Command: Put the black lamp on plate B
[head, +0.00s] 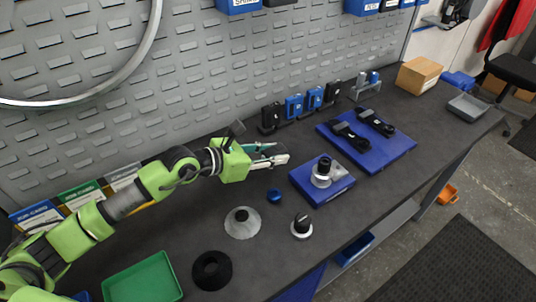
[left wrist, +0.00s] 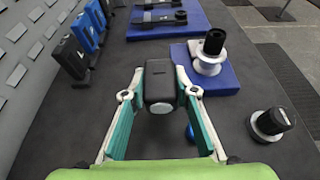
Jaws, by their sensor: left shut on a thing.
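My left gripper (head: 275,155) is shut on the black lamp (left wrist: 160,78), a dark boxy body with a pale round front, held between the fingertips in the left wrist view. In the head view the lamp is mostly hidden by the fingers. The gripper is above the bench, left of a small blue plate (head: 312,194) that carries a black-and-white round part (head: 322,172). A larger blue plate (head: 375,161) further back carries two black items (head: 376,124). I cannot read any letter on either plate. My right gripper is not in view.
Several blue and black packs (head: 293,107) stand along the pegboard. A blue cap (head: 274,196), a black-and-white knob (head: 301,226), a grey disc (head: 242,223), a black cone (head: 212,270) and a green tray (head: 143,280) are nearer. A cardboard box (head: 418,75) stands at the far end.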

